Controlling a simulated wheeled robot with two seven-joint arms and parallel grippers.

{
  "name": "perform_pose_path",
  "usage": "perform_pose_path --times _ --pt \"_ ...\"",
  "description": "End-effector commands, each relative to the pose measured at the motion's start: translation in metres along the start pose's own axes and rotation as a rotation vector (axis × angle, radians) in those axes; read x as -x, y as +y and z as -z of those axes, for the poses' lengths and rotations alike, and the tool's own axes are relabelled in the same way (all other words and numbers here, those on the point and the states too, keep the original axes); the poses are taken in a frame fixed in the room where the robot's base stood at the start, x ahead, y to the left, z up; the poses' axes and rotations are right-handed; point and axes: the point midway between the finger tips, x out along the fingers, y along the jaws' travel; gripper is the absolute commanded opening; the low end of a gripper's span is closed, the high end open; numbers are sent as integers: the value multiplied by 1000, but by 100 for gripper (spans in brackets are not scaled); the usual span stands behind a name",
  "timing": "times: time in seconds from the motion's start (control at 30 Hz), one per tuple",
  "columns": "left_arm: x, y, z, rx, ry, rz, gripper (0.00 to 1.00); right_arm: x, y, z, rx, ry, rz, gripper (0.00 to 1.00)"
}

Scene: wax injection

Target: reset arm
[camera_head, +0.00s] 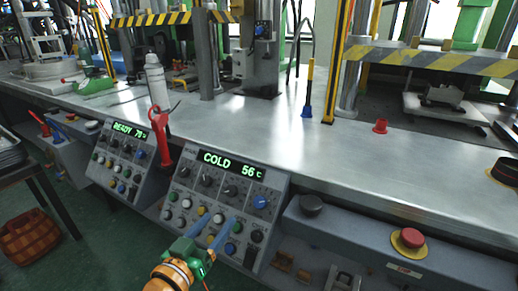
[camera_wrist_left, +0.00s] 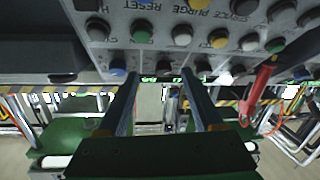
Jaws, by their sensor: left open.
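My left gripper (camera_head: 217,236) is in the lower middle of the head view, at the end of my orange and green arm. Its two blue fingers are spread apart with nothing between them. They point up toward the lower buttons of the control panel (camera_head: 183,183) whose display reads COLD 56 C. In the left wrist view the open fingers (camera_wrist_left: 162,85) reach toward the panel's button rows (camera_wrist_left: 190,22). I cannot tell whether a fingertip touches a button. My right gripper is in neither view.
A second panel (camera_head: 106,163) reading READY stands to the left. A red emergency button (camera_head: 411,237) is at the right front. The metal worktop (camera_head: 270,125) has clear room. A basket (camera_head: 30,235) sits on the floor.

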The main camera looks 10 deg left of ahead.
Motion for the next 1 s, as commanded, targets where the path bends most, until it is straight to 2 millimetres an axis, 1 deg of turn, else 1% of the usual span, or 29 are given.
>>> perform_pose_path --times 0.03,0.07,0.1,0.17,0.2,0.27,0.3,0.37,0.4,0.47,0.5,0.53,0.63,0.77,0.8,0.87,0.9,0.97,1.0 --pt "6 4 -23 -15 -89 -5 68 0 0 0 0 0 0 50" --pt "12 7 -42 -27 -164 -6 68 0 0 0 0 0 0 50" --pt "22 9 -69 -45 -272 -5 68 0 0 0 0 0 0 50" --pt "43 12 -107 -67 -433 4 68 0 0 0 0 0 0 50" --pt "58 12 -128 -79 -530 13 68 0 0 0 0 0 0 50" --pt "82 12 -155 -95 -664 32 68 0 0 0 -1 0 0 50" --pt "98 11 -171 -104 -749 47 68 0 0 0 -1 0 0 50" --pt "125 9 -192 -118 -871 71 68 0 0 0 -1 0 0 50" --pt "143 8 -203 -125 -949 91 68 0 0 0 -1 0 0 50" --pt "171 5 -217 -137 -1059 123 68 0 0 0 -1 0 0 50" --pt "190 4 -225 -144 -1132 145 68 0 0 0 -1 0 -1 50" --pt "204 2 -230 -149 -1187 164 68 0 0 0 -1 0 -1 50" --pt "193 -5 -266 -146 -1204 161 68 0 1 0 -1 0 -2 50" --pt "189 -12 -315 -145 -1233 155 68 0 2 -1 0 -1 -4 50" --pt "190 -14 -331 -145 -1242 154 68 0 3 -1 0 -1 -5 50" --pt "194 -18 -356 -145 -1256 151 68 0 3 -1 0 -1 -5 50" --pt "198 -20 -373 -145 -1267 150 68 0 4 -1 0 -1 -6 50" --pt "208 -24 -398 -146 -1286 148 68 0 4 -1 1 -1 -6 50" --pt "215 -26 -415 -146 -1296 146 68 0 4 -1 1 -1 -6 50"
